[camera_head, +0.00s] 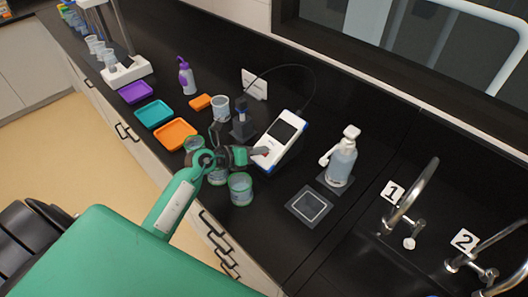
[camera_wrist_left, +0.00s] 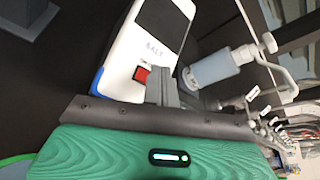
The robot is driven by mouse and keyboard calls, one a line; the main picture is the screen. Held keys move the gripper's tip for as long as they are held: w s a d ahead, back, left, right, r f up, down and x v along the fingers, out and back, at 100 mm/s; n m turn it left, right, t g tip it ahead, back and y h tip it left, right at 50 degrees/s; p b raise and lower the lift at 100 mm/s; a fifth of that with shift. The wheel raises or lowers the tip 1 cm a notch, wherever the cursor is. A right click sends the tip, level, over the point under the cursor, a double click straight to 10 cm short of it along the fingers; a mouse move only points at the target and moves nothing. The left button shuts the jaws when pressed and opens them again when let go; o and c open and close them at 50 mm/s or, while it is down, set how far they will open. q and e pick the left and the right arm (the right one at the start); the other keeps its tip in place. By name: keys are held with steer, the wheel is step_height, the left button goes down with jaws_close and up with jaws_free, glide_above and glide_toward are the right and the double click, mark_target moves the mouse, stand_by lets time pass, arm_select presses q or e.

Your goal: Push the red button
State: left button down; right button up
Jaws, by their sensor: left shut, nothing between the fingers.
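The red button (camera_wrist_left: 140,74) sits on the lower front of a white device with a dark screen (camera_head: 280,140), which stands on the black counter. It also shows in the left wrist view (camera_wrist_left: 150,48), with blue at its edge. My left gripper (camera_head: 259,151) is shut and empty, with its fingertips at the device's lower front. In the left wrist view, the closed fingers (camera_wrist_left: 161,84) appear just right of the button. I cannot tell whether they touch it. In the head view, the gripper largely hides the button. My right gripper is not in view.
Glass beakers (camera_head: 240,188) stand around my left gripper near the counter's front edge. A pump bottle (camera_head: 341,160) stands right of the device, behind a square pad (camera_head: 310,205). An orange tray (camera_head: 176,134) lies left. Numbered taps (camera_head: 412,205) are at far right.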

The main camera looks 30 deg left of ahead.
arm_select(q)
steer(key=shift+s+d+f, duration=0.1)
steer(key=shift+s+f, duration=0.05)
steer(key=shift+f, duration=0.85)
steer(key=shift+s+a+r, duration=0.2)
steer(key=shift+a, duration=0.25)
steer(key=shift+r+p, duration=0.15)
steer(key=shift+p, duration=0.2)
step_height(320, 180, up, 6)
steer(key=s+a+p, duration=0.1)
steer(key=s+p, duration=0.1)
steer(key=p, duration=0.3)
steer(key=shift+a+p, duration=0.2)
steer(key=shift+p, duration=0.15)
stand_by(0.9)
stand_by(0.5)
